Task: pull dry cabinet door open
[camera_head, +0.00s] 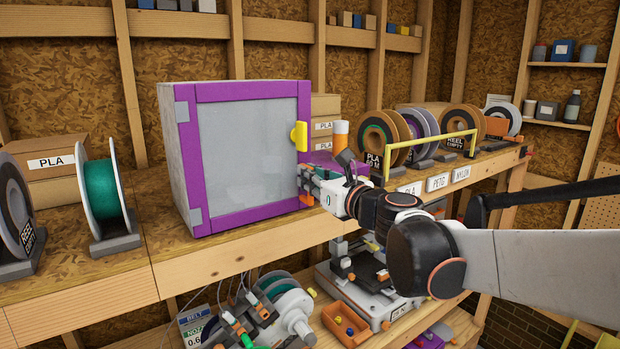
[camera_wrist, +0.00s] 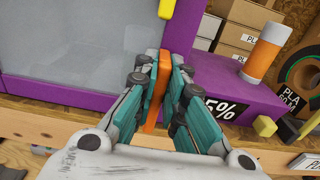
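The dry cabinet (camera_head: 250,215) stands on the wooden bench, with a purple-framed door (camera_head: 250,150) and a grey translucent pane. The door sits flush in its frame. Grey hinges are on its left edge, and a yellow piece (camera_head: 299,135) is on its right edge. An upright orange bar (camera_head: 306,200) is low on the same edge, below the yellow piece. My gripper (camera_head: 312,184) is at this bar. In the wrist view the orange bar (camera_wrist: 156,90) stands between my teal finger pads, which look closed against both sides. My fingers partly hide it.
A purple box (camera_wrist: 225,95) marked "5%", with an orange-and-white cylinder (camera_wrist: 264,53) on it, stands right of the door. Filament spools (camera_head: 455,125) and a yellow rail (camera_head: 430,148) are farther right. A teal spool (camera_head: 101,190) stands left of the cabinet. Bench in front of the door is bare.

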